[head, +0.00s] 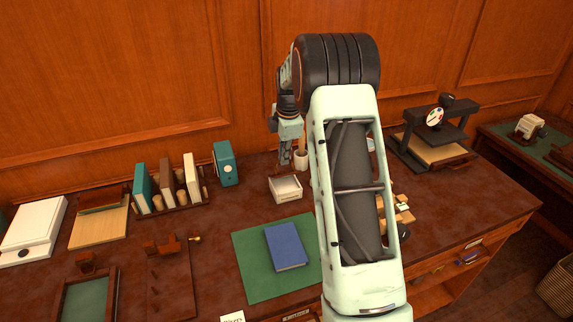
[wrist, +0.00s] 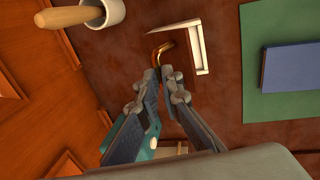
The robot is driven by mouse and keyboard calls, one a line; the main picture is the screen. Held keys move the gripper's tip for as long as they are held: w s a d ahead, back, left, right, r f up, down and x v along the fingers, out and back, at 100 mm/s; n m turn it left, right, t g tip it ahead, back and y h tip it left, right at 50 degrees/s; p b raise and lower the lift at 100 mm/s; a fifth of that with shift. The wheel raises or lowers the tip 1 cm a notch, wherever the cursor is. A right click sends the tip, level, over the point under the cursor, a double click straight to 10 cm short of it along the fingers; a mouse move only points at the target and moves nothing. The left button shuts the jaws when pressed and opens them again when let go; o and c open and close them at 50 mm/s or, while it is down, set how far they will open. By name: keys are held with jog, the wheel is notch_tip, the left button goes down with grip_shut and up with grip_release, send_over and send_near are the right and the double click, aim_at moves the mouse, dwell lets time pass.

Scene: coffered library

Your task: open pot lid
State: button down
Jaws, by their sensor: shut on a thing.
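My gripper (wrist: 162,76) is shut on a small curved brass piece (wrist: 163,50), which shows between and beyond the fingertips in the wrist view. In the head view my gripper (head: 285,162) points down just above and behind a small open white box (head: 285,194). Part of the box's pale rim (wrist: 203,52) shows beside the brass piece in the wrist view. A white pot (head: 301,165) with a wooden stick stands just behind the box; it also shows in the wrist view (wrist: 115,12). I cannot make out a separate lid. I cannot tell what the brass piece belongs to.
A blue book (head: 286,246) lies on a green mat (head: 255,262) in front. Upright books in a rack (head: 172,192) and a teal box (head: 225,164) stand left. A black press-like stand (head: 433,135) is at right. The wood-panelled wall rises close behind.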

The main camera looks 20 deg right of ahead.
aim_at(284, 173)
jog(key=c, duration=2.7)
grip_release()
jog(key=shift+w+f, duration=0.2)
jog(key=shift+w, duration=0.9)
jog(key=shift+c, duration=0.2)
jog(key=o, duration=0.7)
jog(key=shift+s+f, duration=0.15)
jog(key=shift+f, duration=0.05)
jog(key=shift+w, duration=0.25)
jog(key=v, duration=1.2)
jog(key=shift+w+r, duration=0.1)
jog(key=shift+c, duration=0.2)
